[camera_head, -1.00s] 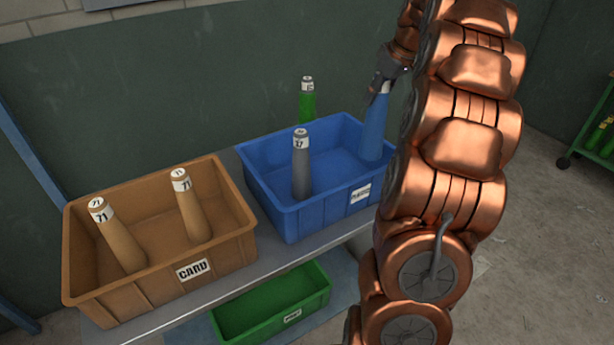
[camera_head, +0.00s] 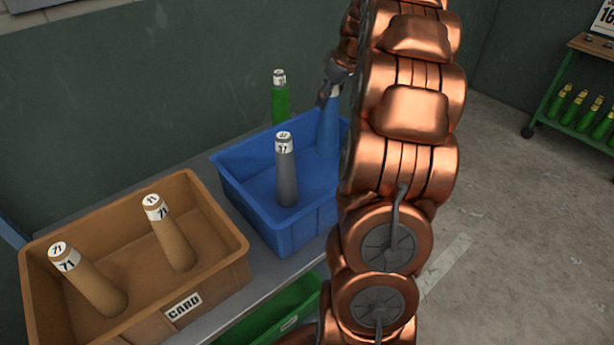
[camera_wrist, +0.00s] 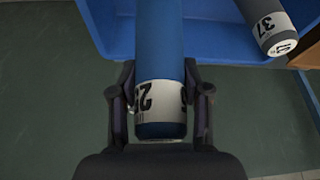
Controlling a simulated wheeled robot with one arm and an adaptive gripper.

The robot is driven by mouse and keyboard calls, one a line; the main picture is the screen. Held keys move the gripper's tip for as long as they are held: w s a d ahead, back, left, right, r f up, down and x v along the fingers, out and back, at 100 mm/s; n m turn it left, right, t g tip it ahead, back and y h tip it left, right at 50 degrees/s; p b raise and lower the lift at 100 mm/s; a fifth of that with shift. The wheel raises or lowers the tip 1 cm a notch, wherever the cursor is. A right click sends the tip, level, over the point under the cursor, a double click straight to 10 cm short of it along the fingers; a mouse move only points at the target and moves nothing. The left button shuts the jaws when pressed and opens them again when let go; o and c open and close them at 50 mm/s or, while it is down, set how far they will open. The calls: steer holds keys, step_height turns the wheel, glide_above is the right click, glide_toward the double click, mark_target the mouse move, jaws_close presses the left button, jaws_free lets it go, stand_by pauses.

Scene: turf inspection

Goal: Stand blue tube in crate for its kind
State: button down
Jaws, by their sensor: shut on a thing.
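The blue tube (camera_head: 328,125) is upright inside the back right of the blue crate (camera_head: 262,222), partly behind my arm. My gripper (camera_head: 331,92) is shut on the tube's upper end. In the wrist view the tube (camera_wrist: 160,45) runs between the fingers of my gripper (camera_wrist: 160,100), its white-labelled cap end close to the camera. I cannot tell whether its foot touches the crate floor. A grey tube (camera_head: 286,175) marked 37 stands in the same crate, apart from the blue one. My arm hides the crate's right side.
A brown crate (camera_head: 235,262) labelled CARD, left of the blue one, holds two brown tubes marked 71. A green tube (camera_head: 280,100) stands behind the blue crate. A green crate (camera_head: 290,318) is below the bench. A green rack (camera_head: 556,95) with several tubes is at right; floor between is clear.

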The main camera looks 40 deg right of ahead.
step_height(320, 180, down, 10)
steer(key=p, duration=0.1)
steer(key=shift+p, duration=0.4)
steer(key=shift+f, duration=0.15)
steer(key=c, duration=0.6)
jaws_free()
steer(key=shift+o, duration=0.2)
